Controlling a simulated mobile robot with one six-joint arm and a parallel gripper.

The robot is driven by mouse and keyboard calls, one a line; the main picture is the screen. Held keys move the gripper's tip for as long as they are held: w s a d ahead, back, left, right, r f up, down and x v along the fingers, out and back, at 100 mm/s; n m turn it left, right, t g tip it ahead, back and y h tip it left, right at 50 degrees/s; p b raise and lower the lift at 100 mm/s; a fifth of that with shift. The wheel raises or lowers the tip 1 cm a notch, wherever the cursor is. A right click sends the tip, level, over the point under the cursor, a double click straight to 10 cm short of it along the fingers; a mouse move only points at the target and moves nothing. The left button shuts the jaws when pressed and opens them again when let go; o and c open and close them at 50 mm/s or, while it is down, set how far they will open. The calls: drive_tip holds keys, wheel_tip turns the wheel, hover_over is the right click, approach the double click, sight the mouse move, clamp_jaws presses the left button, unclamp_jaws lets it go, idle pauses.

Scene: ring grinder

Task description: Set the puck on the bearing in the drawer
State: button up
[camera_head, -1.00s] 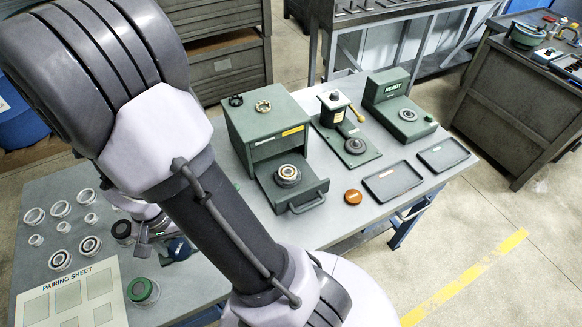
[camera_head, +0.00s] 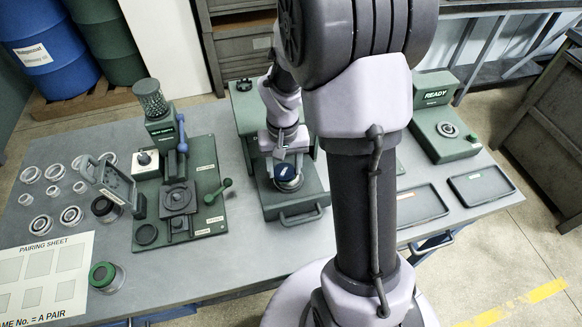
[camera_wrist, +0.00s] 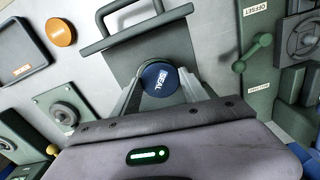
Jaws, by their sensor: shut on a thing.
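A round blue puck with white lettering, SEAL (camera_wrist: 160,78), is between the fingers of my gripper (camera_wrist: 161,88) in the wrist view. In the head view the blue puck (camera_head: 287,171) is over the open drawer (camera_head: 296,206) of a green cabinet. My gripper (camera_head: 289,163) is shut on the puck from above. A pale ring edge, likely the bearing (camera_head: 289,185), shows just under the puck; the rest of it is hidden. I cannot tell whether puck and bearing touch. In the wrist view the drawer (camera_wrist: 117,66) lies beneath, its handle beyond the puck.
A green press fixture (camera_head: 205,190) with levers stands left of the drawer. Rings and jars and a pairing sheet (camera_head: 45,275) lie farther left. A READY unit (camera_head: 440,118) and two trays stand right. An orange disc (camera_wrist: 60,32) lies near the drawer.

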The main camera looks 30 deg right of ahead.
sight(288, 168)
drive_tip(key=shift+w+d+f, duration=0.15)
drive_tip(key=shift+w+d, duration=0.65)
drive_tip(key=shift+d, duration=0.15)
drive_tip(key=f, duration=0.1)
drive_tip(key=f+b, duration=0.1)
drive_tip(key=f, duration=0.1)
drive_tip(key=shift+w+d+f+b, duration=0.2)
drive_tip(key=shift+d+f+b, duration=0.05)
drive_tip(key=shift+f+b, duration=0.15)
drive_tip(key=shift+r, duration=0.15)
drive_tip(key=o, duration=0.9)
drive_tip(key=shift+f, duration=0.2)
drive_tip(key=o, duration=0.4)
drive_tip(key=shift+o, duration=0.2)
drive_tip(key=shift+r, duration=0.15)
